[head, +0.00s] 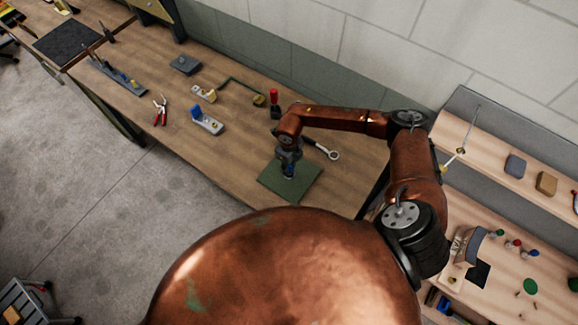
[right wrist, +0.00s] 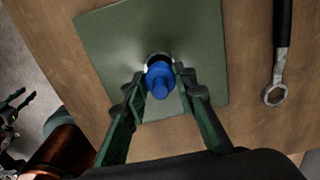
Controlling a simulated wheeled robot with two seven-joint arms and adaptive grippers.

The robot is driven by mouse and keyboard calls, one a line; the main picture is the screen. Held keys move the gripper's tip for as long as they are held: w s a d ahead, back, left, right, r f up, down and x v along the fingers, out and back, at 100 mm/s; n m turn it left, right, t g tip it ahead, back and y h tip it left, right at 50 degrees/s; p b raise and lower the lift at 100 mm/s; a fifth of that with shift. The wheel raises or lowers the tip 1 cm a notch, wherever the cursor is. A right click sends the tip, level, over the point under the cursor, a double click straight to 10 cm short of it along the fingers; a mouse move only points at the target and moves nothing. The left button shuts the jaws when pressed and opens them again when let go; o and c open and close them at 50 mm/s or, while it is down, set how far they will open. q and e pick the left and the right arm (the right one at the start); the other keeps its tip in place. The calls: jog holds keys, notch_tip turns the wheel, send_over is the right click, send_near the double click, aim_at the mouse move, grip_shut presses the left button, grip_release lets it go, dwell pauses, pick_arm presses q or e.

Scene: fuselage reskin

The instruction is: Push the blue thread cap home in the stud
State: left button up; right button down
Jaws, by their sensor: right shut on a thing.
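The blue thread cap (right wrist: 158,82) is between the fingertips of my right gripper (right wrist: 162,90) in the right wrist view. The gripper is shut on it. Just beyond the cap is a round metallic edge (right wrist: 157,57), likely the stud, mostly hidden by the cap. I cannot tell how far the cap sits in it. In the head view my right gripper (head: 289,157) points down over the green mat (head: 302,188), with a bit of blue below it. A dark jaw-like part, possibly my left gripper (right wrist: 28,105), shows at the left edge of the right wrist view.
A ring spanner (right wrist: 275,92) lies right of the mat. A second bench (head: 500,270) with small parts is at right.

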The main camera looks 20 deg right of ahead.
jog(key=shift+f+b, duration=0.65)
jog(key=shift+f, duration=0.2)
jog(key=c, duration=1.5)
grip_release()
jog(key=shift+r+p, duration=1.55)
jog(key=shift+r, duration=1)
jog(key=shift+f, duration=0.1)
